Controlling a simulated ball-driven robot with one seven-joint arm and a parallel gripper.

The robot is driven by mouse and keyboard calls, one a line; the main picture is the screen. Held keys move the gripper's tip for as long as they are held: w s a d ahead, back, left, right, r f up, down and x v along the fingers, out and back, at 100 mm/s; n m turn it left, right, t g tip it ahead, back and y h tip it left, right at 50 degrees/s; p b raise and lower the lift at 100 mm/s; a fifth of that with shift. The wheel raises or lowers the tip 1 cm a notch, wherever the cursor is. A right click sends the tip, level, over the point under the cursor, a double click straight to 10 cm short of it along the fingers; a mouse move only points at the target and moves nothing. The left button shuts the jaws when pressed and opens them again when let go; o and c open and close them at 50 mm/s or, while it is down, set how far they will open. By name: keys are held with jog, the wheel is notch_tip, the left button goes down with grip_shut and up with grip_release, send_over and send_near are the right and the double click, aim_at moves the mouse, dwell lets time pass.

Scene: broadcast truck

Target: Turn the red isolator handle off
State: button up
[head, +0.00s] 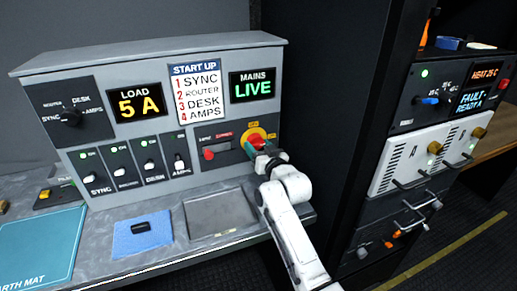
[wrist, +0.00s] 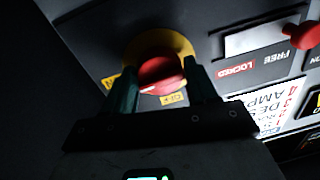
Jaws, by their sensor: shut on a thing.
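The red isolator handle (wrist: 161,75) sits on a round yellow plate (wrist: 160,44) on the grey power panel. In the head view the handle (head: 257,141) is at the panel's lower right, partly hidden by my gripper. My gripper (wrist: 162,84) is at the handle, one finger on each side, and is shut on it. An OFF label (wrist: 172,99) shows beside the handle in the wrist view. The MAINS display (head: 252,87) reads LIVE in green. The LOAD display (head: 139,103) reads 5 A.
A red-knobbed slider (head: 209,153) is left of the handle, by a LOCKED/FREE label (wrist: 258,67). Several switches with green lamps line the panel's lower left. A START UP card (head: 197,94) is above. A dark equipment rack (head: 330,100) stands close on the right.

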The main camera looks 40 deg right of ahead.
jog(key=n+b, duration=0.2)
jog(key=n, duration=0.1)
jog(key=shift+d+f+n, duration=0.1)
jog(key=shift+d+n, duration=0.1)
jog(key=shift+n, duration=0.1)
jog(key=n, duration=0.4)
jog(key=shift+r+g+b, duration=0.2)
jog(key=shift+g+b, duration=0.1)
jog(key=shift+b, duration=0.05)
jog(key=n, duration=0.4)
jog(key=shift+r+n+h, duration=0.15)
jog(key=shift+n+h, duration=0.15)
jog(key=shift+n, duration=0.1)
jog(key=shift+n+p, duration=0.75)
jog(key=shift+n, duration=1.25)
jog(key=shift+r, duration=0.1)
jog(key=o, duration=1)
jog(key=shift+s, duration=0.1)
